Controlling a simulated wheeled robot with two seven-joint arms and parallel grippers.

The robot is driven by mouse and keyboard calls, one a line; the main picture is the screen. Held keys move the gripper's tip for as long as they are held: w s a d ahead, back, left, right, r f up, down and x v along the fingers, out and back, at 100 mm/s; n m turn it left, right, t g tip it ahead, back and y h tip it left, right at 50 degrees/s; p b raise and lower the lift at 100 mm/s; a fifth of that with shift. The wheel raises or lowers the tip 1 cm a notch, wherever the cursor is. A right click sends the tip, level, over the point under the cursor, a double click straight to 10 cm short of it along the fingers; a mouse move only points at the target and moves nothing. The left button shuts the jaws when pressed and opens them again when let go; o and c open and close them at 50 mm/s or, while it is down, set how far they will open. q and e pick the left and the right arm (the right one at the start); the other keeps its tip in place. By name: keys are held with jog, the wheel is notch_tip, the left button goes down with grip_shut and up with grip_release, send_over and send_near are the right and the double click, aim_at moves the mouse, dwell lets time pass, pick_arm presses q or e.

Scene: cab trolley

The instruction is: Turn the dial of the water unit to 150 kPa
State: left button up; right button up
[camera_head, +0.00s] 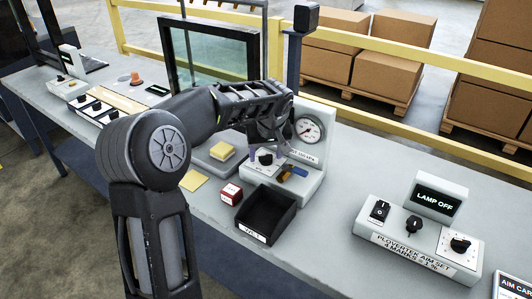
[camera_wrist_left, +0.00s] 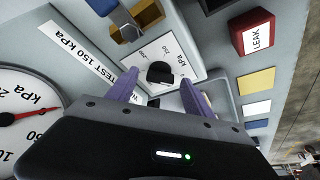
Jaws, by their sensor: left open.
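The water unit (camera_head: 312,176) is a pale grey block with a round gauge (camera_head: 309,129) and a label reading TEST 150 kPa (camera_wrist_left: 88,62). Its dial (camera_head: 265,158) is a small black knob on a white plate; it also shows in the left wrist view (camera_wrist_left: 160,73). The gauge (camera_wrist_left: 22,125) has a red needle there, but its face is partly cut off. My left gripper (camera_head: 268,147) is open over the dial, with a purple finger on either side of the knob in the left wrist view (camera_wrist_left: 159,78). I cannot tell whether the fingers touch it. My right gripper is not in view.
A black tray (camera_head: 266,214) and a red LEAK block (camera_head: 231,193) stand in front of the unit. A yellow sponge (camera_head: 222,151) lies left of it. A lamp panel (camera_head: 420,240) stands to the right. A dark post (camera_head: 293,65) rises behind the unit.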

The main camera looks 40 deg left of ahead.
pick_arm(q)
jog(key=shift+c, duration=0.6)
grip_shut()
